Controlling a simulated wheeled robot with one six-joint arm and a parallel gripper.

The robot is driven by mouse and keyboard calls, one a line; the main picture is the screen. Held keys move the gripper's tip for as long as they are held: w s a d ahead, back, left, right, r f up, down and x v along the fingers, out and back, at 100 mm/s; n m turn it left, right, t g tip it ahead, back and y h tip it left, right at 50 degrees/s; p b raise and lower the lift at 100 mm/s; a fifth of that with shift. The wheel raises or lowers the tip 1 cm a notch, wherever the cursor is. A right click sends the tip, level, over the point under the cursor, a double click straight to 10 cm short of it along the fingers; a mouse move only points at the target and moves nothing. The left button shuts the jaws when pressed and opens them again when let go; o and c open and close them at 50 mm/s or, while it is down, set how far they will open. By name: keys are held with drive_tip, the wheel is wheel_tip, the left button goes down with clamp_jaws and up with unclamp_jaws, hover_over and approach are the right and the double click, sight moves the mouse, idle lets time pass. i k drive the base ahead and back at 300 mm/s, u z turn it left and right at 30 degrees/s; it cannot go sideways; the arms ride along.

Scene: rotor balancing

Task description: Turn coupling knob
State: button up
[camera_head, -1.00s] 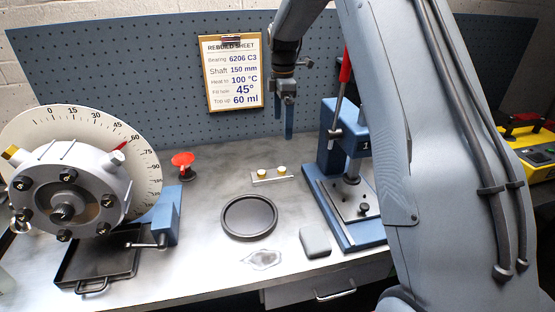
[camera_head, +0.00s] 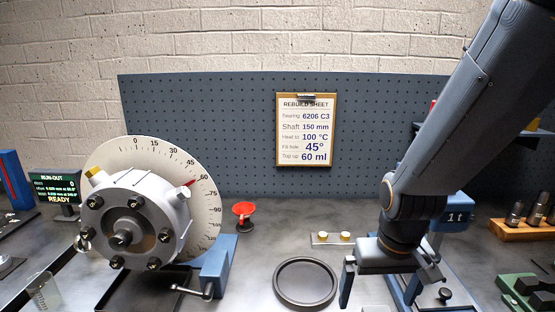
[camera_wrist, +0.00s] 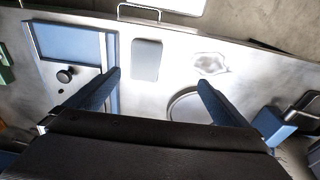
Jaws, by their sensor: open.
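The grey rotor housing (camera_head: 150,205) stands at the left of the bench in front of a round degree dial (camera_head: 203,185). A dark round hub knob (camera_head: 123,237) sits at the middle of its bolted face; I cannot tell for sure that this is the coupling knob. My gripper (camera_head: 380,287) is open and empty, pointing down over the bench, well to the right of the rotor.
A black round dish (camera_head: 305,283) lies between rotor and gripper. A red funnel (camera_head: 244,212) stands behind it. The blue press (camera_head: 455,215) is partly hidden by my arm. A grey pad (camera_wrist: 146,60) and a small dark knob (camera_wrist: 65,75) on the press base show below.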

sight(121, 238)
drive_tip(key=z, duration=0.2)
drive_tip(key=k, duration=0.9)
drive_tip(key=u, duration=1.2)
